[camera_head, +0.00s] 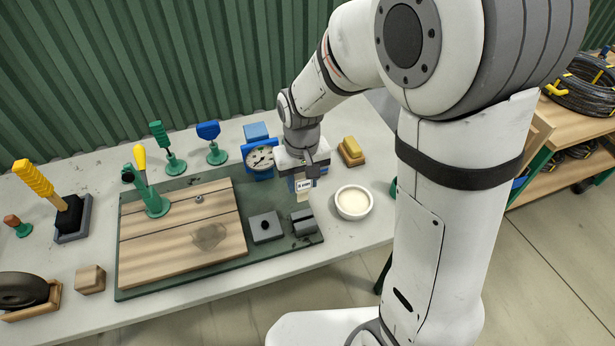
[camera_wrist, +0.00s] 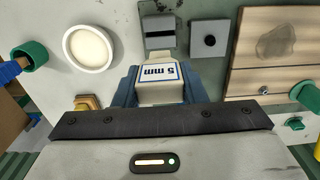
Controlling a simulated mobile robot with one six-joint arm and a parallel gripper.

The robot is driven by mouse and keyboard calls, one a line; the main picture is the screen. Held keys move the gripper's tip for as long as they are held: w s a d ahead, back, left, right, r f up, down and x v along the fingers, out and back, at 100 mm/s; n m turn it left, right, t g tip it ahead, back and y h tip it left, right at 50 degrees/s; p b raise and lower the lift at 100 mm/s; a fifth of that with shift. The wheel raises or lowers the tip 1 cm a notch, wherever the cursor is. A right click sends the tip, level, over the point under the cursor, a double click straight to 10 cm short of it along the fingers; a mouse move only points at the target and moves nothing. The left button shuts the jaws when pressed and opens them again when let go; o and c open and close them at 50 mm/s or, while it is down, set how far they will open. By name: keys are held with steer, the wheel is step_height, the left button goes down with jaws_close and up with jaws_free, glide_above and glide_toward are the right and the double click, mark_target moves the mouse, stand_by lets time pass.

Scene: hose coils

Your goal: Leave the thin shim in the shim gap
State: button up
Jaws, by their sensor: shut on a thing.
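My gripper (camera_head: 303,179) is shut on a pale shim (camera_head: 303,187) with a white label. In the wrist view the label on the shim (camera_wrist: 160,72) reads 5 mm, and the blue fingers lie on either side of it. The shim hangs down from the fingers, behind a grey slotted block (camera_head: 303,223). The shim's lower end is partly hidden in the wrist view.
A grey square block with a dark knob (camera_head: 265,227) sits left of the slotted block, on the green plate (camera_head: 180,286) with a wooden board (camera_head: 160,262). A white bowl (camera_head: 353,203) is close on the right. A dial gauge (camera_head: 260,157) and a yellow block (camera_head: 351,152) stand behind.

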mark_target(303, 195)
steer(key=shift+f+b, duration=2)
steer(key=shift+f, duration=0.8)
steer(key=shift+s+f+b, duration=0.25)
steer(key=shift+f+b, duration=0.25)
steer(key=shift+f, duration=0.15)
steer(key=shift+f+b, duration=1.8)
steer(key=shift+f, duration=0.3)
steer(key=o, duration=1.1)
steer(key=shift+c, duration=0.2)
